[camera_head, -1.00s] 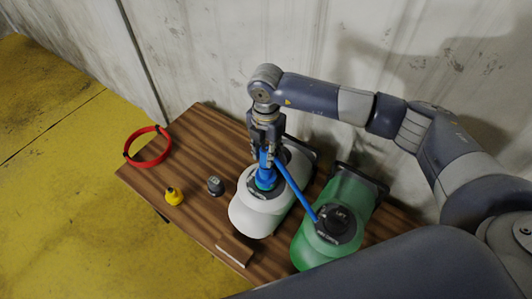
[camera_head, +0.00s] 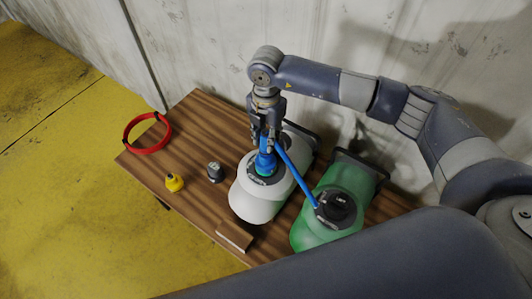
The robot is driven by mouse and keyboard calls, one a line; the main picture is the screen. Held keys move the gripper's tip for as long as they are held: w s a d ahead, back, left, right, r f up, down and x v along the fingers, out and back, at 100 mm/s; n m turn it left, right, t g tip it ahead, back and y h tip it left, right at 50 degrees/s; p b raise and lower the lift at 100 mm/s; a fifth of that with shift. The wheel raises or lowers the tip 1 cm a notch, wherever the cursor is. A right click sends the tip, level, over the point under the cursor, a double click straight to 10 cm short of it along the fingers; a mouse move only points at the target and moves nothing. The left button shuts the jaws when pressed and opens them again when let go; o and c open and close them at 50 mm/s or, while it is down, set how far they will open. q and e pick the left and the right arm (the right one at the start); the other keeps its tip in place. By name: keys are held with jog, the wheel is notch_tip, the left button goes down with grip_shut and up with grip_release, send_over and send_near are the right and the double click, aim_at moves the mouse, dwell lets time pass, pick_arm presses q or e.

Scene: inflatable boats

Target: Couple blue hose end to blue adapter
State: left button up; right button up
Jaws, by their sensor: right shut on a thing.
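My right gripper (camera_head: 267,138) points down over the white canister (camera_head: 253,205) and is shut on the blue hose end (camera_head: 264,143). The blue adapter (camera_head: 265,163) sits on the canister's dark cap, directly under the hose end. The two blue parts overlap in this view, and I cannot tell whether they are coupled or only touching. The blue hose (camera_head: 294,174) runs from the gripper down to the dark cap (camera_head: 337,208) of the green canister (camera_head: 318,228). My left gripper is not in view.
The wooden table (camera_head: 190,133) also holds a red ring (camera_head: 127,141), a yellow fitting (camera_head: 174,182), a dark grey fitting (camera_head: 214,172) and a small wooden block (camera_head: 234,236). A concrete wall (camera_head: 215,45) stands close behind the table. The table's left part is mostly clear.

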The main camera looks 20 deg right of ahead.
jog(key=shift+f+b, duration=0.8)
jog(key=shift+f, duration=0.2)
dwell(0.3)
jog(key=o, duration=1.2)
jog(key=shift+c, duration=0.2)
jog(key=shift+r, duration=0.15)
notch_tip(320, 180, up, 12)
jog(key=shift+f, duration=0.1)
